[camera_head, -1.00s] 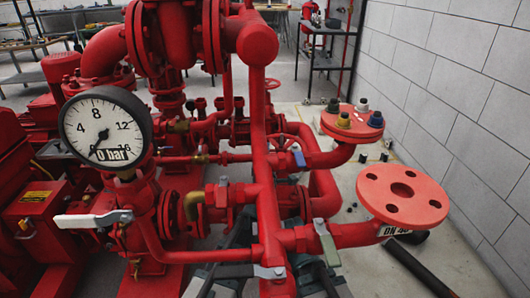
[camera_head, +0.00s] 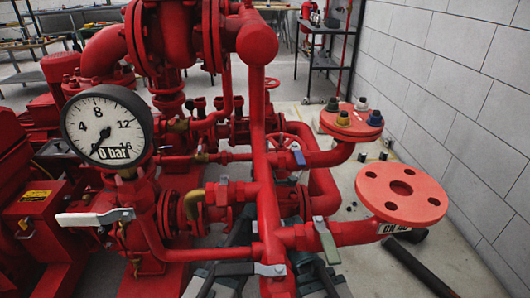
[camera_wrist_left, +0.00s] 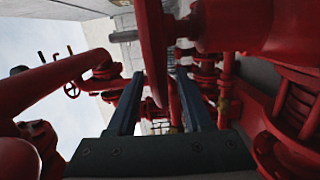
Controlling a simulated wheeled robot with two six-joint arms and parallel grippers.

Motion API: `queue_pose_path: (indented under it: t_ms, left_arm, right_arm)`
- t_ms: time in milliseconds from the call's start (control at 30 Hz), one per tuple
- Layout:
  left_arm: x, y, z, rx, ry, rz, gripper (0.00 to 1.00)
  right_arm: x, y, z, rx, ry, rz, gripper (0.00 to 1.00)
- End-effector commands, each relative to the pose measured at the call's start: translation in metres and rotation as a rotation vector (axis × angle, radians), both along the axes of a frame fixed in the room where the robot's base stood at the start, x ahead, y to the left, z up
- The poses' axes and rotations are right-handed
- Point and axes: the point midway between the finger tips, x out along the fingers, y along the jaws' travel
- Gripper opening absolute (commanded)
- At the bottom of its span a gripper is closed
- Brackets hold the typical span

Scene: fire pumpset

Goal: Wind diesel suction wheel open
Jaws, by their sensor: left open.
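A red spoked handwheel (camera_head: 284,141) sits behind the thick upright red pipe in the head view, partly hidden by it. I cannot tell which wheel is the diesel suction one. My left gripper (camera_wrist_left: 159,76) is open, its two dark fingers reaching in among red pipes and flanges. I see nothing held between the fingers, and cannot tell whether they touch anything. My left fingers do not show clearly in the head view. My right gripper is not seen.
A pressure gauge (camera_head: 105,127) reads near 0 bar at the left. Lever handles (camera_head: 95,217) and (camera_head: 326,240) stick out from the pipework. A round red flange (camera_head: 401,192) stands at the right, before a grey block wall (camera_head: 455,90).

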Motion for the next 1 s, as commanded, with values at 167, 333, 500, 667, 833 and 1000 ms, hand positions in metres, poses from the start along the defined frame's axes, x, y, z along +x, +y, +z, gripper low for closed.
queue_pose_path:
  t_ms: [167, 333, 500, 667, 833, 1000]
  left_arm:
    - [-0.028, 0.001, 0.001, 0.0, 0.0, -0.002, 0.51]
    - [-0.056, 0.001, 0.002, 0.0, -0.001, -0.003, 0.51]
    - [-0.071, 0.001, 0.003, 0.0, -0.001, -0.002, 0.51]
    - [-0.07, 0.0, 0.003, 0.0, -0.001, -0.002, 0.51]
    - [-0.068, 0.003, 0.0, -0.009, -0.001, 0.009, 0.33]
    - [-0.05, 0.044, -0.022, -0.121, -0.026, 0.161, 0.02]
  right_arm:
    - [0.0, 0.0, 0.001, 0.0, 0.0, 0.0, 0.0]
    - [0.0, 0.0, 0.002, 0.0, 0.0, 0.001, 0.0]
    - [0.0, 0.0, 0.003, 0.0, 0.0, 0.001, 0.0]
    - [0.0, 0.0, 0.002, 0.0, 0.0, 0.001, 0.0]
    - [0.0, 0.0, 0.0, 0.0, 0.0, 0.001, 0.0]
    - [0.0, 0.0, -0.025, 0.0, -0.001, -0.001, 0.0]
